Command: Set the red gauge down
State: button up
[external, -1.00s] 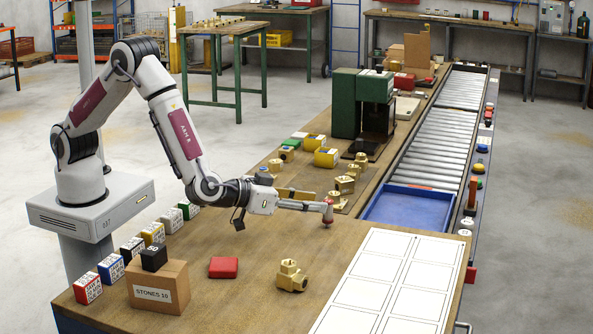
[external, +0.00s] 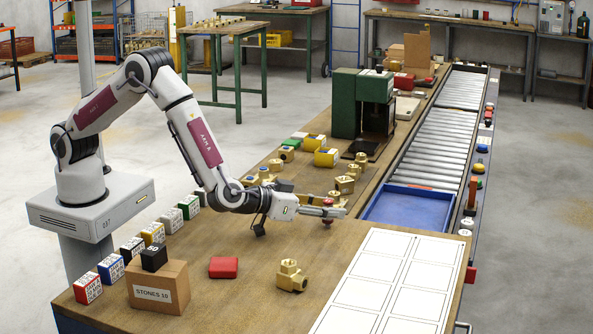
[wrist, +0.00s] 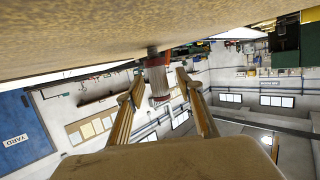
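The red gauge (external: 328,203) is at the right part of the wooden bench, near the blue tray. In the wrist view, which is upside down, the red and grey gauge (wrist: 157,78) is between my fingertips, with its dark end at the bench surface. My gripper (external: 333,211) is low and level over the bench, with its fingers around the gauge. In the wrist view my gripper (wrist: 160,87) has its two fingers spread, with a gap visible beside the gauge. Whether the gauge bears fully on the bench is hard to tell.
A blue tray (external: 408,208) ends the roller conveyor behind. Brass fittings (external: 345,184) stand just behind my gripper, and another brass fitting (external: 291,276) stands in front. A red block (external: 223,267) and a cardboard box (external: 158,287) are front left. White outlined panels (external: 385,283) lie front right.

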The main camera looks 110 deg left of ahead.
aim_at(328, 200)
grip_shut()
jog(key=shift+r, duration=0.1)
dwell(0.3)
jog(key=shift+r, duration=4.95)
